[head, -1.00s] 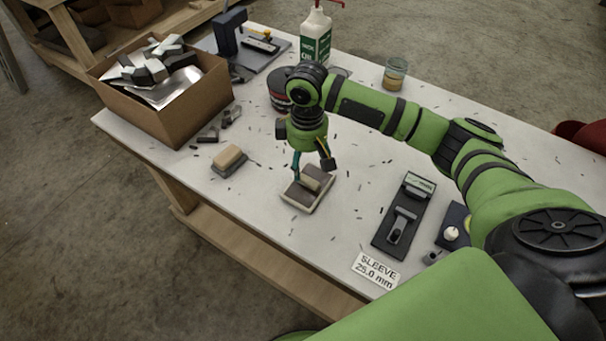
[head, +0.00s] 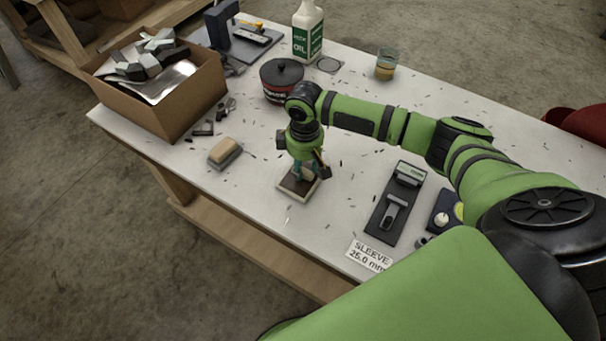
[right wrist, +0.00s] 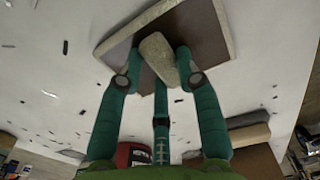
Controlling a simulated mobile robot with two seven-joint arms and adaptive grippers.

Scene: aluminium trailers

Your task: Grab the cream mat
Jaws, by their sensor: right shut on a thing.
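The cream mat (head: 284,195) is a square slab with a pale rim and a dark brown top, at the front edge of the white table. A small beige block (right wrist: 157,56) sits on its brown top, and I cannot tell whether the two are joined. My right gripper (head: 306,176) points down over the mat. In the right wrist view its teal fingers (right wrist: 157,70) are around the block, shut on it. The mat's rim also shows in the right wrist view (right wrist: 140,20). I cannot tell whether the mat is clear of the table. My left gripper is not in view.
A beige-topped block on a dark base (head: 225,152) lies left of the mat. A cardboard box (head: 160,105) of metal pieces stands farther left. A black tool tray (head: 396,210) and sleeve label (head: 368,255) lie right.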

